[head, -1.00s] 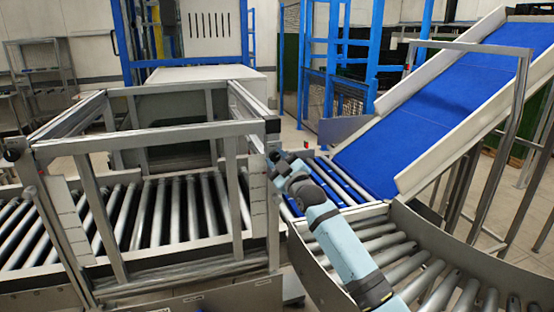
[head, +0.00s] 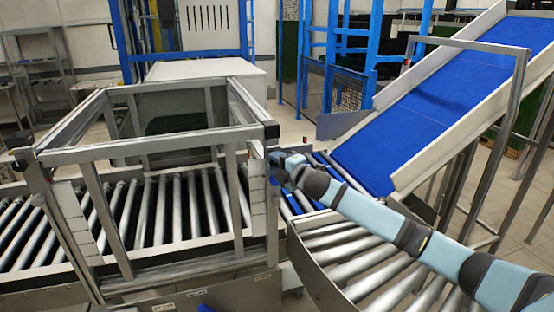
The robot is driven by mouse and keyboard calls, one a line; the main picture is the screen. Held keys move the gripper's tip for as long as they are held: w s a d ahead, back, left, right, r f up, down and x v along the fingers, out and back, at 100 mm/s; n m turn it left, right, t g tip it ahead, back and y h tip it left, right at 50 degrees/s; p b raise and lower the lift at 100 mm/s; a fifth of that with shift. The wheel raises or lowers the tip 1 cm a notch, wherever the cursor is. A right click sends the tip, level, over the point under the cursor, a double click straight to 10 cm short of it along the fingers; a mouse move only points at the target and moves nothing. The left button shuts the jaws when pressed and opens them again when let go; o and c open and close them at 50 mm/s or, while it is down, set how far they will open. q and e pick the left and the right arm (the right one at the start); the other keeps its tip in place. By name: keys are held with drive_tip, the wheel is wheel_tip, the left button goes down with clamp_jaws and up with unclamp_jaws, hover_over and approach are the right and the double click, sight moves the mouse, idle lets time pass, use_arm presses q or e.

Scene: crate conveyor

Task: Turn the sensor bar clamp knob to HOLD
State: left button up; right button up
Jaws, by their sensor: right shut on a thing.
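My right arm comes in from the right over the curved rollers. Its gripper (head: 275,167) is at the right-hand post of the metal frame, just below the black corner cap. It is shut on the clamp knob there. The knob is small and mostly hidden by the fingers and wrist, so its pointer and the HOLD mark cannot be read. My left gripper is not in view.
A metal frame (head: 185,146) stands over the straight roller conveyor (head: 160,210). A curved roller conveyor (head: 345,270) lies to the right, below my right arm. A blue belt ramp (head: 430,110) rises behind it. A tall metal rail (head: 500,130) stands at the right.

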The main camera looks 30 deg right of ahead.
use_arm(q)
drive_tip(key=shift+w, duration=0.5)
use_arm(e)
drive_tip(key=shift+n+g, duration=0.4)
drive_tip(key=shift+n, duration=0.4)
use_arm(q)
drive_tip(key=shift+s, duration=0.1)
use_arm(e)
drive_tip(key=o, duration=0.9)
use_arm(q)
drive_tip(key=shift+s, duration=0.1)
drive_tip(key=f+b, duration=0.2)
drive_tip(key=b, duration=0.1)
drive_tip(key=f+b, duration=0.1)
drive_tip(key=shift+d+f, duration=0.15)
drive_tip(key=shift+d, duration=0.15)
use_arm(e)
drive_tip(key=s, duration=0.4)
drive_tip(key=s+d, duration=0.1)
drive_tip(key=s, duration=0.4)
drive_tip(key=s+d+r, duration=0.1)
drive_tip(key=s, duration=0.3)
drive_tip(key=shift+s+d, duration=0.15)
drive_tip(key=shift+s, duration=0.1)
